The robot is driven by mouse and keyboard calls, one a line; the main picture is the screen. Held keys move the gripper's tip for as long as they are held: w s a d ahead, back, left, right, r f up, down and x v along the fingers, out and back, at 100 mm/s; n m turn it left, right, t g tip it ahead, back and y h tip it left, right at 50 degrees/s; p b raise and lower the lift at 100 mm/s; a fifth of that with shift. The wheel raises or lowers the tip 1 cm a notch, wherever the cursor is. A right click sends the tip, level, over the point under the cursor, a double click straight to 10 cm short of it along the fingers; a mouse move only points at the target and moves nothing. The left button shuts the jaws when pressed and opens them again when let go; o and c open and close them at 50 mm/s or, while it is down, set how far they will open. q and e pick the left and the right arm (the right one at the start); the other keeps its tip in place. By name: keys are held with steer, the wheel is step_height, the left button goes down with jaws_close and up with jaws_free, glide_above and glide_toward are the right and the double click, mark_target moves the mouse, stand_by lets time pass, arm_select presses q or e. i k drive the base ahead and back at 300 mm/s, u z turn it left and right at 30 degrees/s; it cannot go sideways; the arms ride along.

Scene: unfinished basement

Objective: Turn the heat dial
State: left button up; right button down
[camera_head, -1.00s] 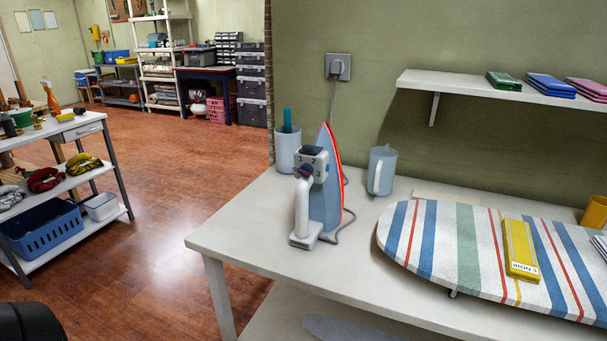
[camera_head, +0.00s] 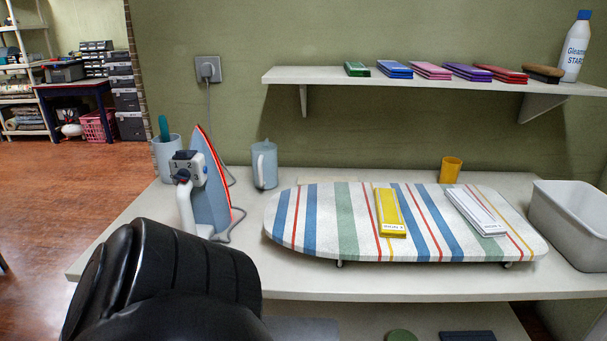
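The iron (camera_head: 212,190) stands upright on its heel at the left part of the white table, its soleplate edged in red. Its heat dial (camera_head: 184,175) sits on a grey panel marked with the numbers 1, 2 and 3, facing me. Which number the dial points at is too small to tell. The iron's cord runs to a wall socket (camera_head: 208,69). A black, rounded part of my own arm is in the lower left, in front of the table's edge. Neither gripper's fingers show in the view.
The table (camera_head: 120,255) also holds a striped ironing board (camera_head: 345,205) with a yellow and a white packet on it. A blue-grey jug (camera_head: 265,165) and a cup (camera_head: 165,158) flank the iron. A grey bin (camera_head: 572,220) stands at the right. A shelf (camera_head: 430,80) hangs above.

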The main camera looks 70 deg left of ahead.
mark_target(183, 176)
steer(key=z, duration=1)
steer(key=k, duration=2.15)
steer(key=u, duration=0.25)
